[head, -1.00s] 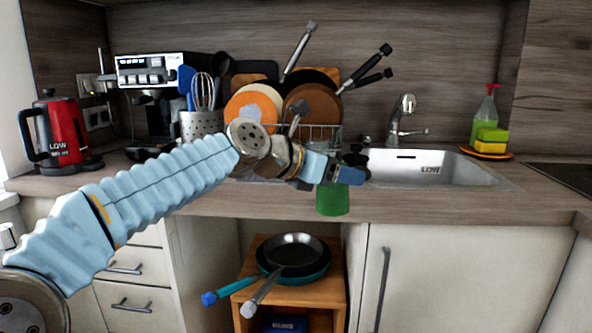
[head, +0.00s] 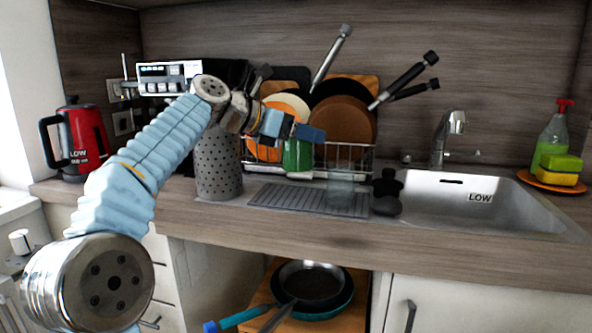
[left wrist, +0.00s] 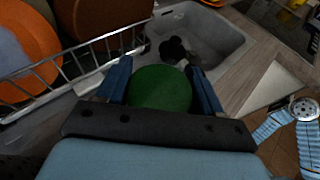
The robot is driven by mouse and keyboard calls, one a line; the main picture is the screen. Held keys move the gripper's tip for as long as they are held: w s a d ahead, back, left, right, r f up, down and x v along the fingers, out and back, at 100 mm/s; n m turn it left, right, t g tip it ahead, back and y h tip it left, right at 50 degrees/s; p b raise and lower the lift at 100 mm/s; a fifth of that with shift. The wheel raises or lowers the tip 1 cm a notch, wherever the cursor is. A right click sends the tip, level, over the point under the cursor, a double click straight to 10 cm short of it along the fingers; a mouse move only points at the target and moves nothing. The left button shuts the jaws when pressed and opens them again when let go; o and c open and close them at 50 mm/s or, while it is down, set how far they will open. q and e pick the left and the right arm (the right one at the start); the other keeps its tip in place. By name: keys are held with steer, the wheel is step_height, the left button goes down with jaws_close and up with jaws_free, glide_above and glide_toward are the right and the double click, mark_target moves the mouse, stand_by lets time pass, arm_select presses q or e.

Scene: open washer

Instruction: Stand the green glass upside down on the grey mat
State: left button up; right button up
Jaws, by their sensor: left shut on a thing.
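My left gripper (head: 296,132) is shut on the green glass (head: 297,157) and holds it up in front of the dish rack. In the head view the glass hangs below the fingers, its lower end just above the far edge of the grey ribbed mat (head: 275,196) in the picture. In the left wrist view the green glass (left wrist: 160,88) shows as a round green end between the two blue fingers (left wrist: 162,82). I cannot tell whether that end is base or mouth. My right gripper is not in view.
A dark object (head: 387,192) sits between mat and sink (head: 440,195). The utensil holder (head: 218,165) is left of the mat. The rack (head: 350,157) with plates and pans stands behind.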

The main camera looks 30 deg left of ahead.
arm_select(q)
steer(key=w+a+f, duration=0.1)
steer(key=f, duration=0.1)
steer(key=w+a+f, duration=0.1)
steer(key=a+f, duration=0.1)
steer(key=f, duration=0.1)
steer(key=w+a+f, duration=0.1)
steer(key=f, duration=0.2)
steer(key=shift+w+a+f+b, duration=0.2)
steer(key=shift+w+a+b, duration=0.1)
steer(key=shift+a, duration=0.1)
steer(key=shift+f, duration=0.5)
steer(key=o, duration=1.1)
steer(key=shift+o, duration=0.2)
steer(key=shift+s, duration=0.1)
steer(key=v, duration=1.2)
steer(key=shift+d, duration=0.1)
